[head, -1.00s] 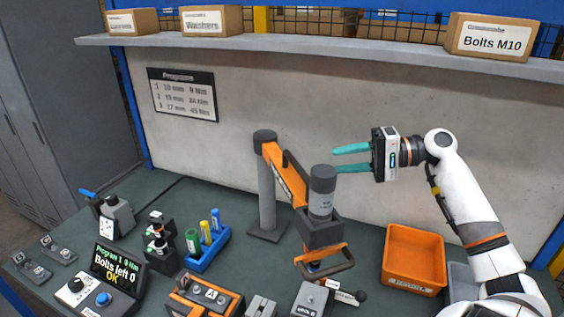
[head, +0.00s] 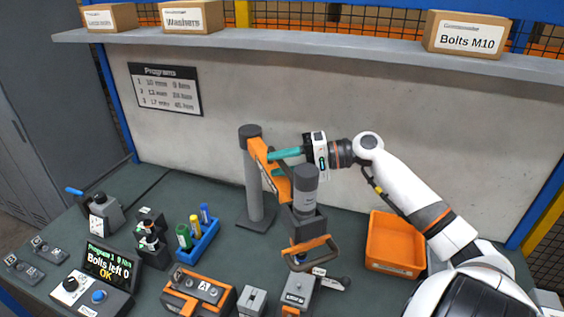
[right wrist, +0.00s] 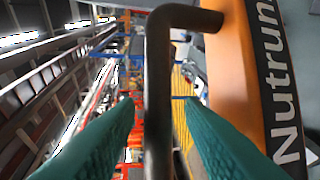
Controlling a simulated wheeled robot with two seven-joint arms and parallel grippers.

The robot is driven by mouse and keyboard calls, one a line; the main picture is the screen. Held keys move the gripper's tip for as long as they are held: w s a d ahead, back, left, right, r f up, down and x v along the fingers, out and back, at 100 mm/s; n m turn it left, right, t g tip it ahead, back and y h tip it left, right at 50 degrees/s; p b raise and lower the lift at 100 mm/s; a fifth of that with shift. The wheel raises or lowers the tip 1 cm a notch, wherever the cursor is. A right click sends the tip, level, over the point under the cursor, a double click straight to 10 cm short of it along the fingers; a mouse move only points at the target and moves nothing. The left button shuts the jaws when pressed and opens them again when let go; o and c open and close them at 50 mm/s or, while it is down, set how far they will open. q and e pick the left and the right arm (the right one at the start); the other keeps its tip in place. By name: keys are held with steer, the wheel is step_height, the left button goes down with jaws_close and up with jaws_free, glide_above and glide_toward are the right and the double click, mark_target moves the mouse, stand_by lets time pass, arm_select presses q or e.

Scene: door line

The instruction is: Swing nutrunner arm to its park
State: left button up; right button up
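The nutrunner arm is an orange beam (head: 264,158) hinged on a grey post (head: 252,180). It carries a dark grey nutrunner (head: 305,192) with a looped handle (head: 311,252) below. My right gripper (head: 288,162) is behind the nutrunner, beside the beam, its teal fingers partly hidden. In the right wrist view, a dark bar (right wrist: 158,90) runs between the two spread fingers (right wrist: 162,112), with gaps visible on both sides. The orange beam with "Nutrun" lettering (right wrist: 238,75) is to the right there. No park place can be made out. My left gripper is out of view.
An orange bin (head: 394,243) stands to the right. A blue rack with coloured sockets (head: 198,240), an orange fixture (head: 197,292) and a display box (head: 105,265) occupy the bench front and left. A shelf (head: 300,50) with boxes runs above.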

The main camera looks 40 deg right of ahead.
jaws_close()
steer(key=shift+s+d+f+b, duration=0.1)
steer(key=shift+d+b, duration=0.35)
steer(key=shift+d, duration=0.05)
steer(key=s+d+n+g+y+b, duration=0.1)
steer(key=d+n+g+y+b, duration=0.1)
steer(key=d, duration=0.5)
steer(key=n+g+y, duration=0.1)
steer(key=n+g, duration=0.1)
steer(key=shift+s+d+g+b, duration=0.15)
steer(key=shift+d+g+b, duration=0.05)
steer(key=shift+g+b, duration=0.15)
steer(key=shift+o, duration=0.4)
jaws_free()
